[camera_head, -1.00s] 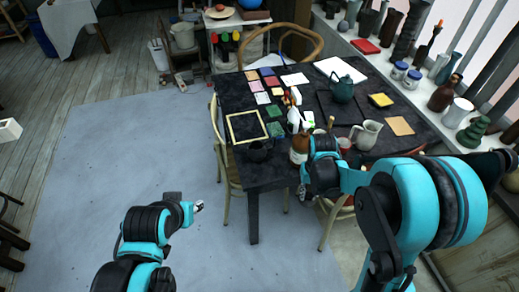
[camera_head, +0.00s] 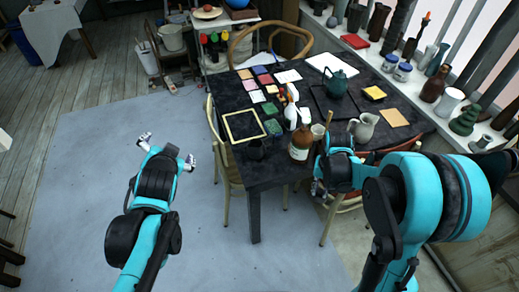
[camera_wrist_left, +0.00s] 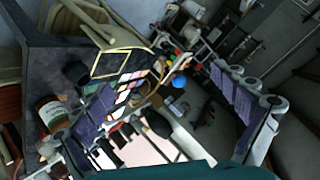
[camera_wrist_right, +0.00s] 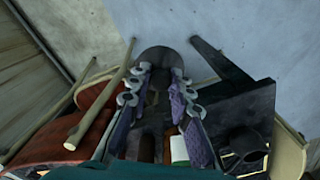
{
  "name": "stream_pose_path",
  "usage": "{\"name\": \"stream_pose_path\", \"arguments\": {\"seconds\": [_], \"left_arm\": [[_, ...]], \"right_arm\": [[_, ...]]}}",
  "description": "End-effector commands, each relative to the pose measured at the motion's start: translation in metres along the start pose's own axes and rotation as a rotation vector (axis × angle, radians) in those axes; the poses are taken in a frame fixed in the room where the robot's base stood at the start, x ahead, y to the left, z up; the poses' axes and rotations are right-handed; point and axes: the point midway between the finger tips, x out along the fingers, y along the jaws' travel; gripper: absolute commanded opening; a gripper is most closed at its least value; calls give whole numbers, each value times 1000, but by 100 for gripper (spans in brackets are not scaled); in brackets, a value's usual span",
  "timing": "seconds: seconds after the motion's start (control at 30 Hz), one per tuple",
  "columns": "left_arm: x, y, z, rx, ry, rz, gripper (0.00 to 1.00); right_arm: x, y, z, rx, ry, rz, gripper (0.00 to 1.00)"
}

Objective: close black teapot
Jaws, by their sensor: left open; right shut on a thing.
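The black teapot (camera_head: 255,149) is a small dark pot on the table's near left corner; a dark round pot also shows at lower right in the right wrist view (camera_wrist_right: 246,143). My right gripper (camera_head: 319,188) is beyond the table's near edge, to the right of the pot. In the right wrist view its fingers (camera_wrist_right: 160,80) are shut on a dark rounded piece (camera_wrist_right: 160,60), which looks like the lid. The piece is apart from the pot. My left gripper (camera_head: 168,148) is open and empty above the floor, left of the table.
A brown-and-white bottle (camera_head: 300,146) stands right of the pot, with a light jug (camera_head: 363,127) beyond. A yellow frame (camera_head: 243,126) lies behind the pot. A teal teapot (camera_head: 336,83) stands farther back. Chairs flank the table (camera_head: 270,175). Floor at left is clear.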

Motion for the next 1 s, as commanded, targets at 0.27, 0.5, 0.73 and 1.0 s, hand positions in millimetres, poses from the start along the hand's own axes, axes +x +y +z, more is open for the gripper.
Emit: {"name": "stream_pose_path", "arguments": {"seconds": [0.27,0.5,0.73,1.0], "left_arm": [[82,-46,-111,777,289,-363,97],[143,15,-165,1497,510,-615,97],[208,135,-138,2169,752,-780,97],[257,242,-57,2657,1013,-840,97]], "right_arm": [[13,49,-28,395,0,0,0],[23,93,-46,731,0,0,0],[32,137,-59,1046,0,0,0],[38,171,-66,1287,0,0,0]]}}
